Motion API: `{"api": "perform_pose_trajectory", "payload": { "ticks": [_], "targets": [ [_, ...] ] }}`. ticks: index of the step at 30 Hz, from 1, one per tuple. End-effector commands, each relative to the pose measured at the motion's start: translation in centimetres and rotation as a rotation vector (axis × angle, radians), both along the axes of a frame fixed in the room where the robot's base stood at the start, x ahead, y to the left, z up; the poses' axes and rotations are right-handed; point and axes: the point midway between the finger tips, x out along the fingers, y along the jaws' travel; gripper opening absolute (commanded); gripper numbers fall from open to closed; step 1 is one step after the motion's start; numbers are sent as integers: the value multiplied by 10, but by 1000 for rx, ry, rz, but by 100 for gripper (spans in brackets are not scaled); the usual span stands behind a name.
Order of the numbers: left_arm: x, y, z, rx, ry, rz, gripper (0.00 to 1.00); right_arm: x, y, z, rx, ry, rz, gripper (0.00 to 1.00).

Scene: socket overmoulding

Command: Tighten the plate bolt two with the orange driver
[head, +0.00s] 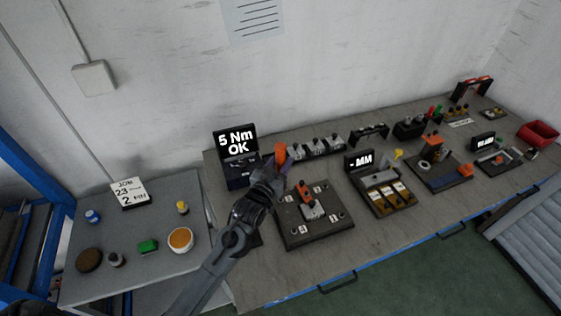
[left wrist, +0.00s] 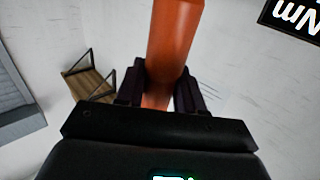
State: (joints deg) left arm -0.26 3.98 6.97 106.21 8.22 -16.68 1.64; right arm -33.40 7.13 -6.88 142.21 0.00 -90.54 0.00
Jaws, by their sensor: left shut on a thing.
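The orange driver (head: 281,153) is upright in my left gripper (head: 274,170), near the back of the dark base plate. In the left wrist view the driver's orange handle (left wrist: 172,45) stands between the two dark fingers of the gripper (left wrist: 160,90), which are shut on it. The base plate (head: 318,238) has numbered white labels near its corners, and a grey and orange part (head: 311,203) sits at its middle. The plate bolts are too small to tell apart, and the driver's tip is hidden. My right gripper is not in view.
A display reading "5 Nm OK" (head: 237,142) stands behind the gripper. To the right are a display reading "MM" (head: 359,160), a tray with several compartments (head: 390,197) and a red bin (head: 538,134). A side table (head: 205,225) at left holds a "JOB 23" card (head: 129,192) and small items.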

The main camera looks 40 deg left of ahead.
Motion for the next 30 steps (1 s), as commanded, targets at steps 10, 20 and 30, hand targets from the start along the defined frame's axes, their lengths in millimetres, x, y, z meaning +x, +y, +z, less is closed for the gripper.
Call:
{"api": "perform_pose_trajectory", "payload": {
  "ticks": [10, 20, 30],
  "targets": [
    [0, 0, -29, -1, -1, 0, 0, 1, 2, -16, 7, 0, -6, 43],
    [0, 0, -52, -1, -1, 0, 0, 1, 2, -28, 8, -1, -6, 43],
    [0, 0, -66, 0, -3, 0, 0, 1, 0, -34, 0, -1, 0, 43]
  ]
}}
